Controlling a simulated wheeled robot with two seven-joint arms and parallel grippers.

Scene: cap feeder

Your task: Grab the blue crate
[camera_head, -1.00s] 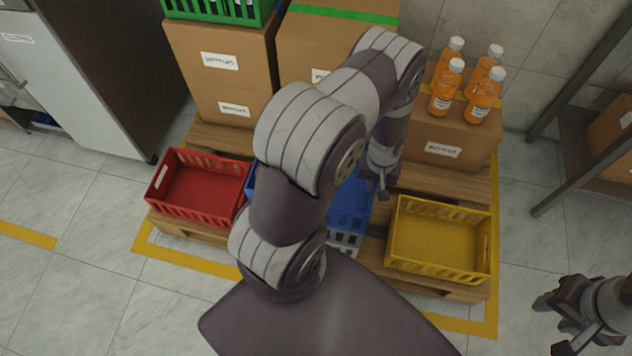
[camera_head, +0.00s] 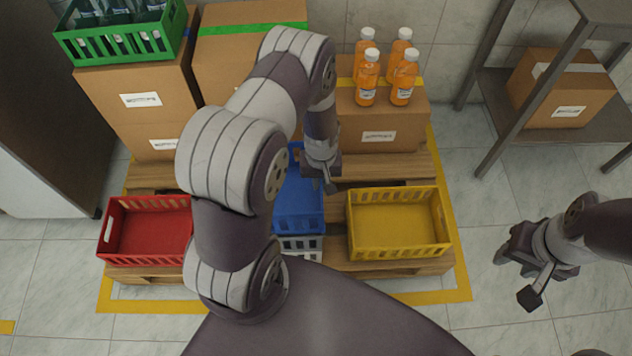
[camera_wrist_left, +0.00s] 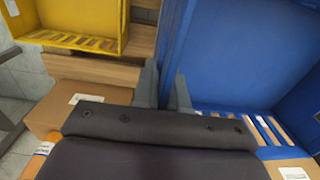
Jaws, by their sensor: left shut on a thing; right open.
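The blue crate (camera_head: 299,208) sits between the red and yellow crates in the head view, partly hidden behind my left arm. Its wall and slatted side also show in the left wrist view (camera_wrist_left: 235,55). My left gripper (camera_head: 326,183) is at the crate's right side. In the left wrist view its two fingers (camera_wrist_left: 165,92) stand on either side of the crate's wall, shut on it. My right gripper (camera_head: 520,270) is open and empty over the floor at the right, well apart from the crates.
A red crate (camera_head: 150,228) and a yellow crate (camera_head: 400,222) flank the blue one on wooden pallets (camera_head: 345,257). A pale crate (camera_head: 303,244) shows below the blue one. Cardboard boxes (camera_head: 380,130), orange bottles (camera_head: 367,82) and a green crate (camera_head: 122,40) stand behind. A shelf (camera_head: 530,100) is at right.

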